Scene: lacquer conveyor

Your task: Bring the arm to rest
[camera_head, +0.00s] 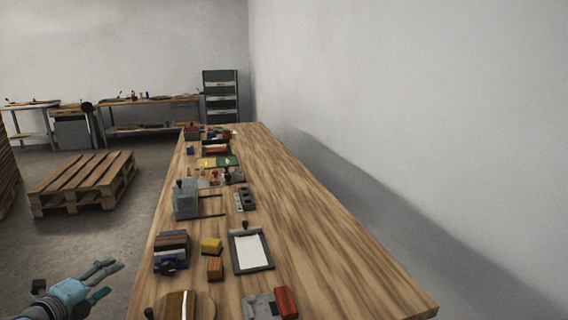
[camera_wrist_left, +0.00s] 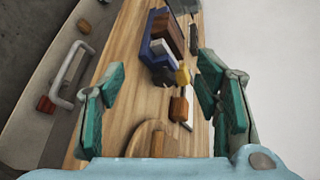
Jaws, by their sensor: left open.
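My left gripper (camera_head: 110,280) is at the lower left of the head view, beside the left edge of the wooden table (camera_head: 330,255). Its fingers are spread and nothing is between them. In the left wrist view the teal fingers of the gripper (camera_wrist_left: 162,72) stand wide apart, with table items showing beyond them. Most of the left arm is out of frame. My right gripper is in neither view.
Near the gripper lie a rack of coloured blocks (camera_head: 172,243), yellow block (camera_head: 211,246), brown block (camera_head: 215,268), clipboard (camera_head: 250,250) and round wooden board (camera_head: 202,306). A grey device (camera_head: 186,200) stands farther back. A pallet (camera_head: 82,183) lies on the floor. The table's right side is clear.

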